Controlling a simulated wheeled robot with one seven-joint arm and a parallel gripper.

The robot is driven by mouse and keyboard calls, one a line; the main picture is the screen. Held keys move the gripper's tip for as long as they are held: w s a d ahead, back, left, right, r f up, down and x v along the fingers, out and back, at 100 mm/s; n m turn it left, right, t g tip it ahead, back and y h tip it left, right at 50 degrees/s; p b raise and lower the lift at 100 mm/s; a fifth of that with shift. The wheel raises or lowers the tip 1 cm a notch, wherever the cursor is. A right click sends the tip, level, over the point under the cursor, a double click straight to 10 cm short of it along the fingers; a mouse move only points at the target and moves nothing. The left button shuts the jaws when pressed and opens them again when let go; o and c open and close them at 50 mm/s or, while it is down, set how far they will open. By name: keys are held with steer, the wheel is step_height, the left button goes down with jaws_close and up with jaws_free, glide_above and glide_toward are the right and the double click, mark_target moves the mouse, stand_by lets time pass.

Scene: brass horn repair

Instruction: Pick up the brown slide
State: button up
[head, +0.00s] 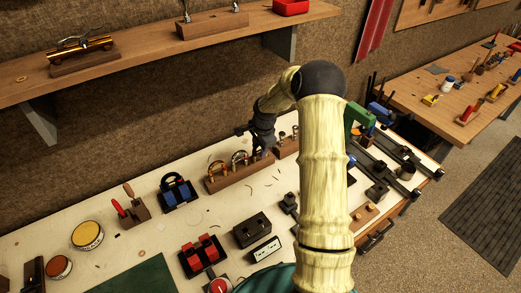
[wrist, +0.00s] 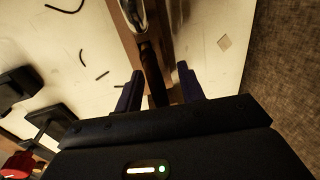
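A dark brown curved piece, which looks like the brown slide (wrist: 152,72), stands in the wooden rack (wrist: 128,42) in the wrist view. My gripper (wrist: 160,80) is open, with its two dark fingers on either side of the brown piece and gaps visible beside it. I cannot tell how far the fingertips reach down around it. In the head view my gripper (head: 262,148) is over the right end of the wooden rack (head: 238,178). The brown slide cannot be made out there, behind my gripper.
A shiny metal slide (wrist: 134,14) stands in the rack just beyond the brown piece. Black clamp-like items and a red knob (wrist: 18,164) lie to the left. In the head view, a blue-and-black holder (head: 180,193) and a black box (head: 251,230) stand near the rack.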

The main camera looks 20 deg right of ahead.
jaws_close()
steer(key=shift+r, duration=0.1)
steer(key=shift+w+r, duration=0.1)
steer(key=shift+r, duration=0.45)
step_height(320, 180, up, 9)
steer(key=shift+f+b, duration=0.15)
steer(key=shift+b, duration=0.9)
steer(key=shift+r, duration=0.2)
